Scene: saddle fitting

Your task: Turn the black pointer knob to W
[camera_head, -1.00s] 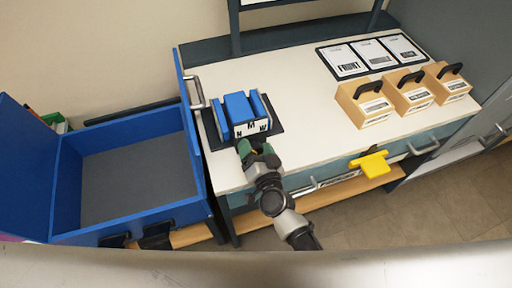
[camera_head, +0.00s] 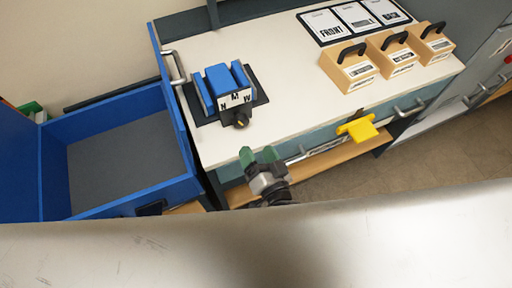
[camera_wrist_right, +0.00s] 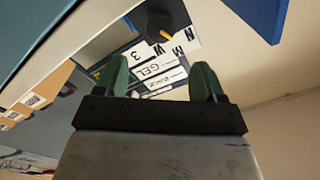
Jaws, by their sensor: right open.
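The black pointer knob (camera_head: 240,119) sits on the front of the blue and white saddle block (camera_head: 235,99), below printed letters that include M and W. In the right wrist view the knob (camera_wrist_right: 163,20) is at the top, with an orange pointer line that seems to lean toward the middle letter; the exact letter is hard to tell. My right gripper (camera_head: 258,155) is open and empty, in front of the table edge and apart from the knob. Its green fingers (camera_wrist_right: 163,80) stand wide apart in the wrist view. My left gripper is not in view.
An open blue drawer or bin (camera_head: 185,184) is at the left. Several wooden blocks with black handles (camera_head: 348,71) and a black board of white cards (camera_head: 326,42) are at the right. A yellow handle (camera_head: 357,129) juts from the table front. The tabletop middle is clear.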

